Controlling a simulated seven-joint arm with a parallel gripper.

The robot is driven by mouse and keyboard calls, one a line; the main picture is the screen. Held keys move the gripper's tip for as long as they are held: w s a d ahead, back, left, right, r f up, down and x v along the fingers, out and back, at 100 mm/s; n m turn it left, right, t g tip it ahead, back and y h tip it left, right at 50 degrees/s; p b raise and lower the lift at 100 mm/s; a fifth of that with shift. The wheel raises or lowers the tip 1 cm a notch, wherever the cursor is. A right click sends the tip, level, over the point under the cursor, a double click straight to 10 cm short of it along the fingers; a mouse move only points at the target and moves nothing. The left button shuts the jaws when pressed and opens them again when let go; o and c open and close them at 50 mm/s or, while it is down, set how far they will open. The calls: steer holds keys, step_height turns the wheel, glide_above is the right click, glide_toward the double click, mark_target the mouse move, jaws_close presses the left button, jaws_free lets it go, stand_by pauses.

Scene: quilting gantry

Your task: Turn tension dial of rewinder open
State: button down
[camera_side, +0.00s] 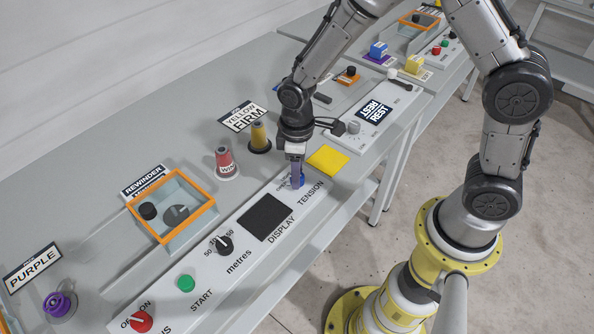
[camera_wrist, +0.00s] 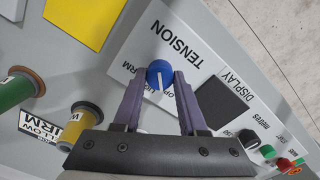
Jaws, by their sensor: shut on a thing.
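The tension dial (camera_wrist: 160,73) is a round blue knob with a white pointer line, on the white panel beside the word TENSION. In the wrist view the line runs from the knob's middle toward the gripper, near a partly covered label starting "OP". A label ending in "RM" is to the left. My gripper (camera_wrist: 160,78) has its purple fingers on either side of the knob, shut on it. In the side view my gripper (camera_side: 295,179) points down at the panel's far end, and only a little blue of the dial (camera_side: 301,180) shows. The rewinder (camera_side: 196,226) has an orange-framed clear box.
On the same panel are a dark display (camera_side: 265,217), a black metres knob (camera_side: 223,244), a green start button (camera_side: 186,282) and a red knob (camera_side: 141,321). Red (camera_side: 227,164) and yellow (camera_side: 260,138) thread cones stand close behind my gripper. A yellow pad (camera_side: 327,159) lies beside it.

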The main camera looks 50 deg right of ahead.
steer(key=shift+c, duration=2.3)
jaws_free()
step_height(320, 180, up, 14)
